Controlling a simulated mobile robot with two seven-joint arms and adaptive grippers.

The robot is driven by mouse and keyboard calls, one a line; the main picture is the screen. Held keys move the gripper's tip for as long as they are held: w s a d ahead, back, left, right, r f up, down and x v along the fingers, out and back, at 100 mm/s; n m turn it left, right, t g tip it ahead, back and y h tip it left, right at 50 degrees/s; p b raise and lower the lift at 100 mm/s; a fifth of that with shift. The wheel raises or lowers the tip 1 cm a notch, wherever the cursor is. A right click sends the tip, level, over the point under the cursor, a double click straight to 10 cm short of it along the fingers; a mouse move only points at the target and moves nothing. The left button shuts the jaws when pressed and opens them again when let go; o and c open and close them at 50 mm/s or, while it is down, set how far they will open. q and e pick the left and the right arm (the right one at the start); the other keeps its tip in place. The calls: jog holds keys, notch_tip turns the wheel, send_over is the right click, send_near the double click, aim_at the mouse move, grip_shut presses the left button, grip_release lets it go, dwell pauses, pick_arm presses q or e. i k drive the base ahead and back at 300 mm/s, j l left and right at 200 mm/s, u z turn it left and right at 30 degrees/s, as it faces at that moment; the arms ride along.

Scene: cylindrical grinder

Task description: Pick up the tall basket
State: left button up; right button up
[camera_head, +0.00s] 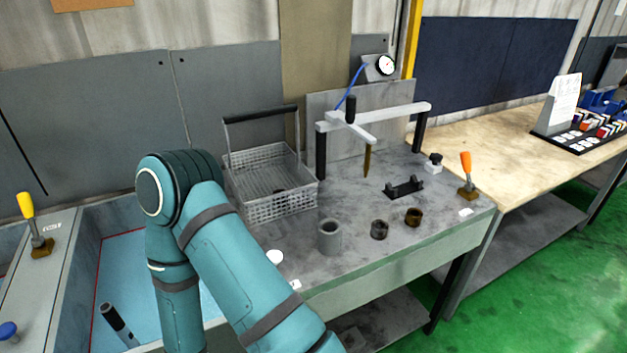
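A grey mesh basket (280,208) with a tall black-topped handle (262,114) stands on the grey worktop, against the back wall. The handle is upright. The basket's inside looks mostly empty, with a small dark thing on its floor that I cannot make out. A teal arm of mine bends in front of the basket's left side and hides part of its lower left corner. Neither of my grippers shows in this view.
A grey cup (330,237) and two smaller dark rings (379,229) (413,217) stand on the worktop (350,262) right of the basket. A white-barred frame (385,113) stands behind them. An orange-handled lever (466,172) is at the right corner. A wooden table (500,150) adjoins.

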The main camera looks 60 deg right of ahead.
aim_at(253, 175)
jog(key=z, duration=1.6)
jog(key=j+z, duration=0.6)
jog(key=k+j+z, duration=0.15)
jog(key=j+z, duration=0.15)
jog(key=j, duration=0.2)
jog(key=k+j+z, duration=0.15)
jog(key=j+z, duration=0.15)
jog(key=k+j+z, duration=0.3)
jog(key=i+j, duration=0.1)
